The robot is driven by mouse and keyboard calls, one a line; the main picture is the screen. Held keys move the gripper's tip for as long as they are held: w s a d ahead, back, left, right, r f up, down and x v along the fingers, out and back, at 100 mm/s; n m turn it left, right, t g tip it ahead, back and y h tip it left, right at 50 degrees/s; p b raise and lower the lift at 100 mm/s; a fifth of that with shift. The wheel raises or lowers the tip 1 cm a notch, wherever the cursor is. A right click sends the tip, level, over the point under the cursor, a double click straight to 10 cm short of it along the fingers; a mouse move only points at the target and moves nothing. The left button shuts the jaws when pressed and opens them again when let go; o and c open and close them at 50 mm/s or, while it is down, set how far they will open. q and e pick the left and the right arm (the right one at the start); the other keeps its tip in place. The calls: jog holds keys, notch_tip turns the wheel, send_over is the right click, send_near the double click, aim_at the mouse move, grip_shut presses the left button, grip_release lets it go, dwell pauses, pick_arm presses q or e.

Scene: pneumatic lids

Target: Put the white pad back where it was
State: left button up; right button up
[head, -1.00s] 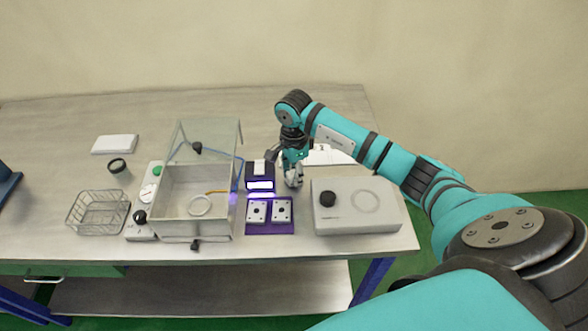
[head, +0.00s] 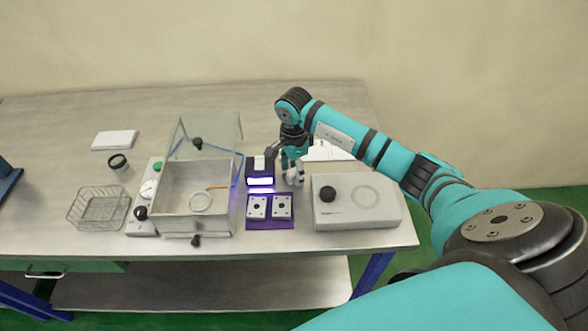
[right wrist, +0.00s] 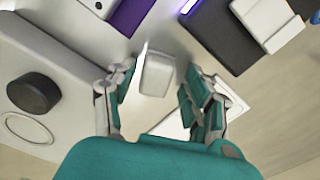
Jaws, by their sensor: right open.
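A small white block with rounded edges, which looks like the white pad (right wrist: 157,73), stands between the fingers of my right gripper (right wrist: 152,88) in the right wrist view. The fingers are open, one on each side, with a gap visible around the block. In the head view my right gripper (head: 292,170) is low over the bench, between the dark lamp box and the grey box, and largely hides the block. A flat white slab (head: 114,140) lies at the back left of the bench. My left gripper is not in view.
A lamp box (head: 260,166) glows violet behind a purple mat (head: 270,224) with two white plates. A grey box (head: 356,218) with a black knob stands right. The open clear-lidded chamber (head: 196,213), wire basket (head: 98,208) and dark cup (head: 118,163) are left. White sheet (head: 326,152) lies behind.

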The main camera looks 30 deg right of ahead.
aim_at(294, 170)
notch_tip(294, 170, up, 12)
jog(key=b, duration=0.3)
jog(key=shift+b, duration=0.35)
